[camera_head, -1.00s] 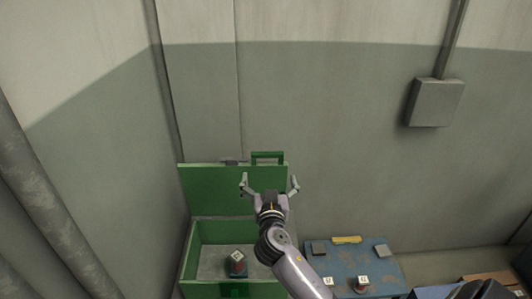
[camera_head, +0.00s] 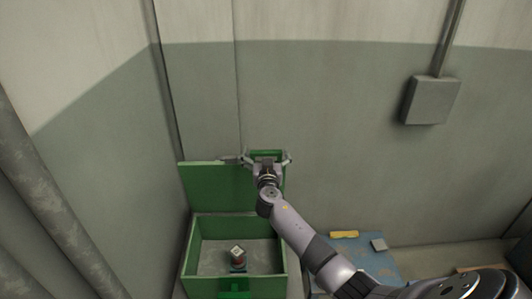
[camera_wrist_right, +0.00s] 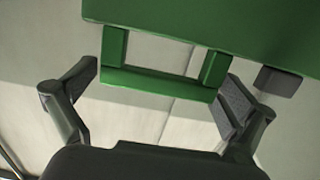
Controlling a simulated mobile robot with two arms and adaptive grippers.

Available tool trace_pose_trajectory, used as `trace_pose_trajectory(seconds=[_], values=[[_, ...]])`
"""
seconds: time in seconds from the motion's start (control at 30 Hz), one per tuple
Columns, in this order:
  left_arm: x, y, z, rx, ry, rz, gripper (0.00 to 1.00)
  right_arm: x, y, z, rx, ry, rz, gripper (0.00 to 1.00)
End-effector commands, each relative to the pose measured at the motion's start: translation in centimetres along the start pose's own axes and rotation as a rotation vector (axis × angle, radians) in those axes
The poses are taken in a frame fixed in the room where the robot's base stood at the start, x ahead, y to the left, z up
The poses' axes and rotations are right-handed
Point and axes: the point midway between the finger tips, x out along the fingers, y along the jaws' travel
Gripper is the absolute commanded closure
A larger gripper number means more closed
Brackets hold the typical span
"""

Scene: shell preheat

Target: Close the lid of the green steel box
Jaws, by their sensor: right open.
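The green steel box (camera_head: 190,262) stands open at the lower left of the head view. Its green lid (camera_head: 207,187) is raised upright at the back, against or near the wall. My right gripper (camera_head: 267,157) is open at the lid's top right, with its fingers spread around the lid's green handle. A small dark and reddish item with a pale top (camera_head: 238,257) sits inside the box. My left gripper is in neither view.
A blue worn table (camera_head: 378,262) stands right of the box, partly hidden by my right arm. A grey wall box (camera_head: 431,101) hangs at the upper right. Pipes run along the left.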

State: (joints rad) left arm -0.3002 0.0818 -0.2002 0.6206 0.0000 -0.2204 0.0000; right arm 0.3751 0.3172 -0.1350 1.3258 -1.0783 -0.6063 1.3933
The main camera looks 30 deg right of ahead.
Motion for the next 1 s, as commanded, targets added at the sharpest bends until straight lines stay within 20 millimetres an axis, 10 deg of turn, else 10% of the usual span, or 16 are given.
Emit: trace_pose_trajectory(seconds=[1.0], values=[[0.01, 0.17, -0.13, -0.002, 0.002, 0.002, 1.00, -0.05, -0.04, 0.01, 0.000, 0.000, -0.001, 0.56]])
